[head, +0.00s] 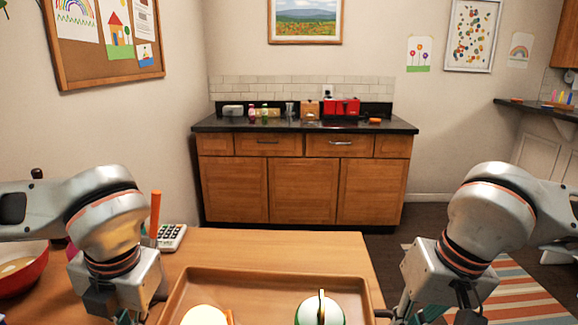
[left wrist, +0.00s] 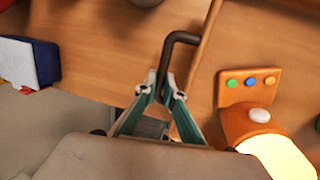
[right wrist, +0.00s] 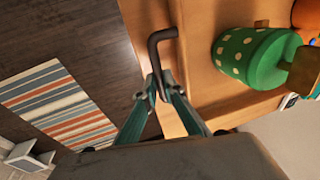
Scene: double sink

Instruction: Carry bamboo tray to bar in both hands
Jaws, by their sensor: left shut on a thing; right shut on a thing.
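The bamboo tray (head: 270,272) is at the front of a wooden table, its near part cut off by the frame. Dark bent handles stick out at its left (left wrist: 183,37) and right (right wrist: 158,36) ends. My left gripper (left wrist: 165,95) is shut on the left handle, and my right gripper (right wrist: 160,95) is shut on the right one. A green pot with white dots (right wrist: 248,55) and an orange lamp-like thing with coloured buttons (left wrist: 250,88) are on the tray. I cannot tell which surface is the bar. Whether the tray touches the table is unclear.
Wooden cabinets with a dark countertop (head: 300,125) stand at the back wall, with a red toaster (head: 341,106) and small items on top. A dark ledge (head: 540,107) is at the right. A red bowl (head: 20,272) and a calculator (head: 171,237) are left of the tray.

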